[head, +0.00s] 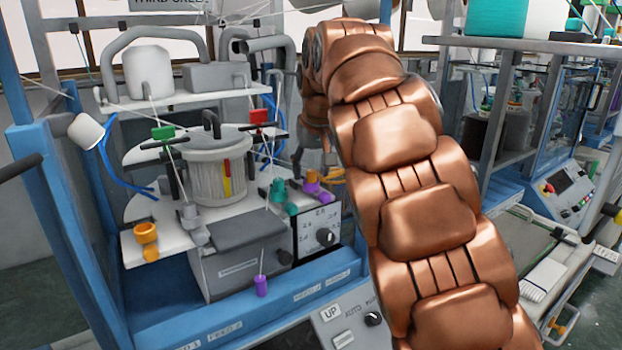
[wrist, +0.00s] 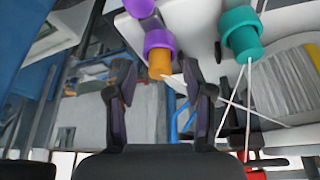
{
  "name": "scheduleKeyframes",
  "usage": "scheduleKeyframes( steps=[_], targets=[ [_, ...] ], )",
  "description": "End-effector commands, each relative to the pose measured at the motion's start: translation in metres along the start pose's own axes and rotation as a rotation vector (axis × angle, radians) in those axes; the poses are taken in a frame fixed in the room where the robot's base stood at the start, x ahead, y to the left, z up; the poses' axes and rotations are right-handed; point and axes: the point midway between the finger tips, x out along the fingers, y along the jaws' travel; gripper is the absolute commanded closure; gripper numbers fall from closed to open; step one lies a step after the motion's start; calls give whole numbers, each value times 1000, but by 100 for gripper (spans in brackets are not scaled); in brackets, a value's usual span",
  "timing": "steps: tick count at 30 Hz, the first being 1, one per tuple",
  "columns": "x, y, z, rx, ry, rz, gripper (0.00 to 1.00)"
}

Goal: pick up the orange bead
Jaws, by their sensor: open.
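A small orange bead (wrist: 160,63) shows in the wrist view, set against a purple ring-shaped piece (wrist: 159,42). In the head view an orange piece (head: 312,177) sits on top of a purple one (head: 312,187) at the right edge of the white plate. My gripper (wrist: 157,88) is open and empty. Its two fingers stand on either side of the orange bead's line, with the bead just beyond the fingertips and apparently not touched. In the head view my arm hides most of the gripper. Another orange cup-shaped piece (head: 146,233) sits at the plate's left front edge.
A teal piece (head: 279,193) stands close by on the left; it also shows in the wrist view (wrist: 241,32). White threads cross near the fingers. A white ribbed cylinder (head: 217,170) and a grey box (head: 238,252) stand on the machine. A blue post (head: 62,220) is at left.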

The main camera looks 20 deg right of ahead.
Motion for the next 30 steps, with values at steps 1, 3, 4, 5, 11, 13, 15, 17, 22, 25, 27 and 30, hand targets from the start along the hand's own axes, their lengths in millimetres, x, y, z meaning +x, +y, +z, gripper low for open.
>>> scheduleKeyframes(
  steps=[1, 3, 4, 5, 11, 13, 15, 17, 22, 25, 27, 30],
  targets=[
    [0, 0, 0, 0, 0, 0, 48],
    [0, 0, 0, 0, 0, 0, 52],
    [0, 0, 0, 0, -1, 0, 55],
    [0, 0, 0, 0, -1, 0, 59],
    [0, 0, 0, 0, -1, 0, 79],
    [0, 0, 0, 0, -1, 0, 87],
    [0, 0, 0, 0, -1, -1, 92],
    [0, 0, 0, 0, -1, -1, 92],
    [0, 0, 0, 0, -1, -1, 92],
    [0, 0, 0, 0, -2, -1, 92],
    [-1, 0, -1, 0, -3, -2, 92],
    [-5, -1, -2, -1, -2, -3, 92]
  ],
)
